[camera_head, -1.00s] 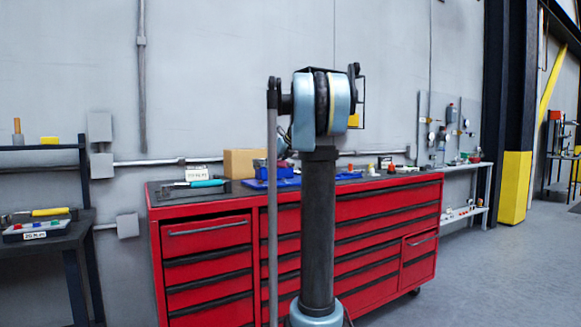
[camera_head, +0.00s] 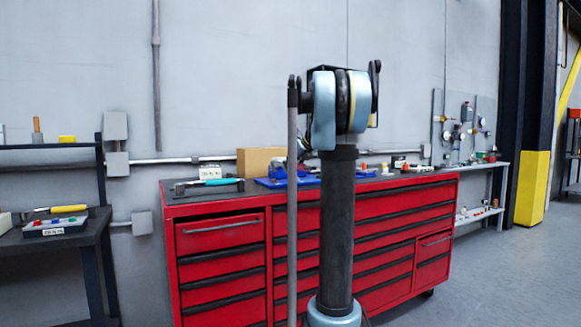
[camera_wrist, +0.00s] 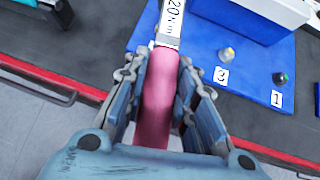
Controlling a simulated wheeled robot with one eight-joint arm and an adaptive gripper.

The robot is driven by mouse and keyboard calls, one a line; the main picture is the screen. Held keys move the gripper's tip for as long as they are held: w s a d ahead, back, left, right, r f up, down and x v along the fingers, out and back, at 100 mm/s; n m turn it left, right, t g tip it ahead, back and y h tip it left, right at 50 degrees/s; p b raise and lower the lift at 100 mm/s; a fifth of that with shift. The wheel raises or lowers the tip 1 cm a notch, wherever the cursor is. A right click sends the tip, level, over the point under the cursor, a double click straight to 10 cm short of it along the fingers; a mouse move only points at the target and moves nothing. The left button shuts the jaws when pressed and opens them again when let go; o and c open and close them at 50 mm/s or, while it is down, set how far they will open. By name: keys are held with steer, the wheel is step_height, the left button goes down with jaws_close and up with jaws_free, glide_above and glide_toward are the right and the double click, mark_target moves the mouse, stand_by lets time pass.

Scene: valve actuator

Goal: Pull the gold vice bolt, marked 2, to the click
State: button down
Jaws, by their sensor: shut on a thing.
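In the wrist view my gripper (camera_wrist: 163,100) is shut on the pink handle (camera_wrist: 158,85) of a tool with a white "20 N·m" label (camera_wrist: 172,20). The handle runs between both fingers; the tool's far end is out of frame. I cannot see a gold bolt marked 2. In the head view, the blue vice (camera_head: 278,173) is partly hidden by my arm; my gripper is hidden there.
A red drawer cabinet (camera_head: 220,262) carries a teal-handled tool (camera_head: 222,181) and a cardboard box (camera_head: 257,161). A dark side bench (camera_head: 50,240) with a yellow-handled tool (camera_head: 62,209) stands at left. Open floor (camera_head: 480,270) shows at right.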

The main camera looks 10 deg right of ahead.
steer(key=shift+f, duration=2.55)
stand_by(1.1)
steer(key=shift+s+a+m+h, duration=0.2)
steer(key=shift+a+m+h, duration=0.1)
steer(key=shift+a, duration=0.1)
steer(key=shift+s+a+m+t+h, duration=0.2)
steer(key=shift+a+m+t+h, duration=0.1)
steer(key=shift+a+m+h, duration=0.15)
steer(key=shift+s+a+m+h, duration=0.1)
steer(key=shift+a+m+h, duration=0.15)
steer(key=shift+a+m, duration=0.2)
stand_by(0.4)
steer(key=shift+r, duration=0.15)
